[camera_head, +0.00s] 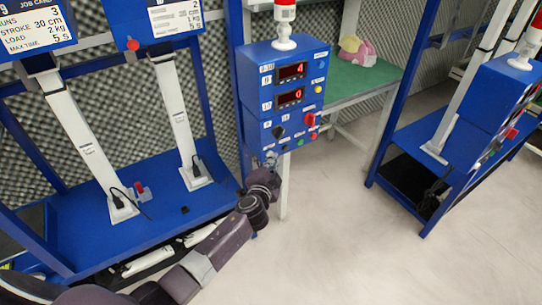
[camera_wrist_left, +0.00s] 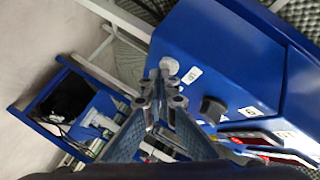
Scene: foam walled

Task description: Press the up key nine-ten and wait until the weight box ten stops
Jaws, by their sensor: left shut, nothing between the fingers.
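The blue control box (camera_head: 283,95) stands on a post in the middle of the head view. Its upper red display (camera_head: 292,71) reads 4 and its lower red display (camera_head: 290,97) reads 0. My left gripper (camera_head: 271,158) is at the lower left corner of the box front. In the left wrist view my left gripper (camera_wrist_left: 160,88) is shut and empty, its tips close to a pale round button (camera_wrist_left: 169,65); I cannot tell whether they touch. A dark knob (camera_wrist_left: 212,108) is to the right. The labels are too small to read surely. I cannot make out which weight box is number ten.
A blue test rig (camera_head: 90,235) with two white columns stands at left, under job cards (camera_head: 176,17). A green table (camera_head: 350,95) is behind the box. Another blue rig (camera_head: 425,150) stands at right. The pale floor (camera_head: 330,240) between is clear.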

